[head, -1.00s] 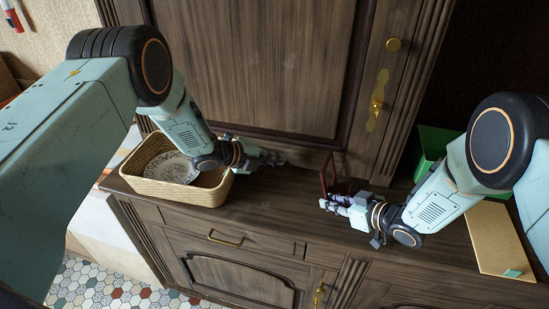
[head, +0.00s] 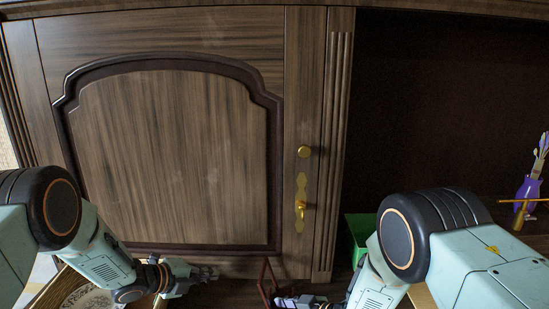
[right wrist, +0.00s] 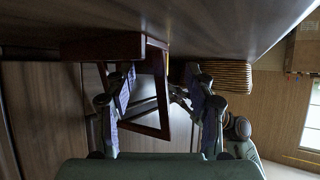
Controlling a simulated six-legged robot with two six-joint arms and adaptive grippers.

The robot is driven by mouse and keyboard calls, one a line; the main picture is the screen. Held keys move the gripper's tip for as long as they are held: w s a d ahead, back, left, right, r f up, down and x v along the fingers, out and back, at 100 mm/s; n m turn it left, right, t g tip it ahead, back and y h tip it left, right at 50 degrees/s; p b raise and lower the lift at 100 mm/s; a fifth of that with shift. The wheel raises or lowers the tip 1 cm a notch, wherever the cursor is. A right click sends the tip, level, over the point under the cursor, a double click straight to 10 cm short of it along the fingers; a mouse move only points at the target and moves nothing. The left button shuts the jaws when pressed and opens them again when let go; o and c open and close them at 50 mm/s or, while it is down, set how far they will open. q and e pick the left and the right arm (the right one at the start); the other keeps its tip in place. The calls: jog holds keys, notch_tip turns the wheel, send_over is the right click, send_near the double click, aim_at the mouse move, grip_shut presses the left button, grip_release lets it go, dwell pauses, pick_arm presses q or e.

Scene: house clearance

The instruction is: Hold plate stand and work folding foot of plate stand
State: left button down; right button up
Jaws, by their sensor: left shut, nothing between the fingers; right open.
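The plate stand (head: 267,283) is a small dark red-brown wooden frame, upright on the sideboard at the bottom of the head view. In the right wrist view the stand (right wrist: 160,68) shows as an angular frame, partly behind my fingers. My right gripper (head: 288,301) is at the stand's lower right, cut by the picture edge. Its open fingers (right wrist: 162,95) have part of the frame between or beyond them; I cannot tell whether they touch it. My left gripper (head: 208,274) is shut and empty, left of the stand and apart from it. The folding foot cannot be made out.
A woven basket (head: 42,294) holding a patterned plate (head: 90,298) is at lower left. A cabinet door with a brass key (head: 300,208) rises behind the stand.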

jog(key=shift+p+v, duration=1.1)
jog(key=shift+v, duration=0.4)
jog(key=shift+p+v, duration=1.9)
jog(key=shift+v, duration=1.15)
pick_arm(q)
notch_tip(320, 180, up, 6)
pick_arm(e)
jog(key=shift+o, duration=0.4)
jog(key=o, duration=0.5)
jog(key=v, duration=1.2)
